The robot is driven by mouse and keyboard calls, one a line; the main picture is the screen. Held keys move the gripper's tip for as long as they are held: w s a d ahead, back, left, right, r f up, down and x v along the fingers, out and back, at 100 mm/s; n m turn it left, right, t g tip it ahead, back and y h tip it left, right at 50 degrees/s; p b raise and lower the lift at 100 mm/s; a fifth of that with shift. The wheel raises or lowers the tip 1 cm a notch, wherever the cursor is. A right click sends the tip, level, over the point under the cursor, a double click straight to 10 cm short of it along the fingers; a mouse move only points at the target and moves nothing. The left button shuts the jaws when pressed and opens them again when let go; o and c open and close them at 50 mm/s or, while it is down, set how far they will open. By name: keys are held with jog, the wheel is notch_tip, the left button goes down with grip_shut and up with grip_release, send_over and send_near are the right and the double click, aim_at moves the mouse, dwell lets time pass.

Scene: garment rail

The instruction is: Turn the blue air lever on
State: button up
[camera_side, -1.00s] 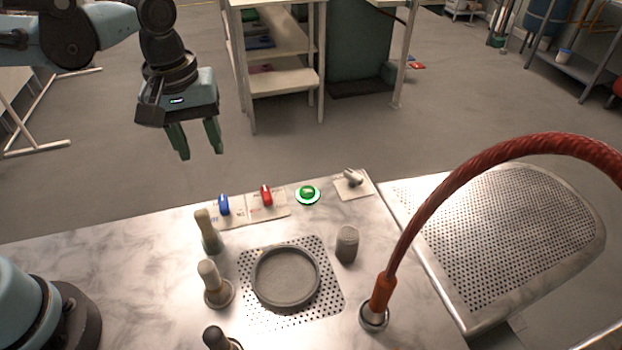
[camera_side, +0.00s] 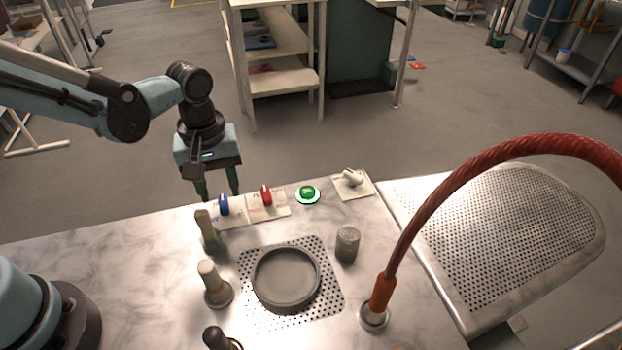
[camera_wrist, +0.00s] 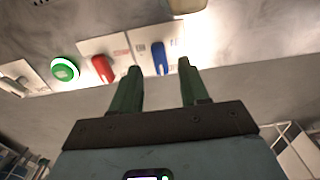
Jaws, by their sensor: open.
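The blue lever (camera_side: 224,205) stands on a pale label plate at the far edge of the marble-like table, left of the red lever (camera_side: 266,195). My gripper (camera_side: 217,192) is open and empty, fingers pointing down, just behind the blue lever at the table's far edge. In the wrist view the blue lever (camera_wrist: 159,58) shows between and beyond the two green fingertips (camera_wrist: 161,70), and looks apart from them. The red lever (camera_wrist: 103,68) lies left of the fingers there.
A green button (camera_side: 307,193) and a grey-white switch (camera_side: 352,177) stand right of the levers. Several posts, one tan (camera_side: 207,226), stand in front. A round dish (camera_side: 286,278) sits on a perforated plate. A red hose (camera_side: 440,205) arches at right.

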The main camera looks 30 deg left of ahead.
aim_at(224, 207)
jog(key=shift+f, duration=1.45)
jog(key=shift+c, duration=0.2)
grip_shut()
